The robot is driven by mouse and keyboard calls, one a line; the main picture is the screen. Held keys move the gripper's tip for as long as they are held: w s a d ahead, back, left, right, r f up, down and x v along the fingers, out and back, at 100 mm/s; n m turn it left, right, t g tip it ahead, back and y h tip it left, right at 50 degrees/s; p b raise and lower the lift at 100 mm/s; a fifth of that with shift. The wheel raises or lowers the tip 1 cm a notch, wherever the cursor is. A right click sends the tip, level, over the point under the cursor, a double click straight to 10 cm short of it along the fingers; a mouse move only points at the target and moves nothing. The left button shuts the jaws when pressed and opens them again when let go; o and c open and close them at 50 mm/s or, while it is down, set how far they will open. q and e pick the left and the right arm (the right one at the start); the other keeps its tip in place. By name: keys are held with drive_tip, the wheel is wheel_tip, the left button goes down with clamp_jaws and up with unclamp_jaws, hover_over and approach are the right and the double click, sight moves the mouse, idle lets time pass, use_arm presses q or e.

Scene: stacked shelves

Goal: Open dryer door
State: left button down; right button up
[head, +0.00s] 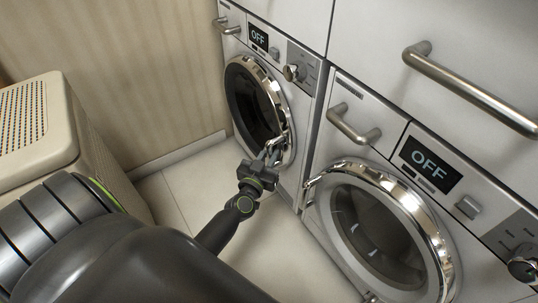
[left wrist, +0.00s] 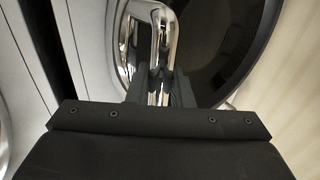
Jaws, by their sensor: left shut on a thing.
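Two front-loading machines with round chrome-rimmed doors stand side by side, and both displays read OFF. My left gripper (head: 270,155) is at the right edge of the left machine's round door (head: 247,105). It is shut on that door's chrome handle (left wrist: 164,45), which runs up between the fingers in the left wrist view. The door's dark glass (left wrist: 218,50) shows to the right of the handle there. The door looks closed against the machine. The right machine's round door (head: 378,232) is also closed, with nothing touching it. My right gripper is not in view.
A beige hamper (head: 40,125) with a dotted lid stands at the left. A bar handle (head: 352,127) sticks out of the right machine's drawer, and a longer bar (head: 470,88) is on the panel above. Tiled floor (head: 185,185) is clear before the left machine.

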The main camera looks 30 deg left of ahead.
use_arm(q)
drive_tip(key=s+a+b, duration=0.1)
drive_tip(key=s+a, duration=1.3)
drive_tip(key=a, duration=0.1)
drive_tip(key=c, duration=1.6)
unclamp_jaws()
drive_tip(key=s+d+p, duration=0.1)
drive_tip(key=s, duration=0.4)
drive_tip(key=s+d, duration=0.1)
drive_tip(key=s, duration=0.5)
drive_tip(key=s+d+p, duration=0.1)
drive_tip(key=s, duration=0.5)
drive_tip(key=shift+s+d+p, duration=0.1)
drive_tip(key=shift+d+p, duration=0.05)
drive_tip(key=shift+p, duration=0.2)
drive_tip(key=shift+c, duration=0.4)
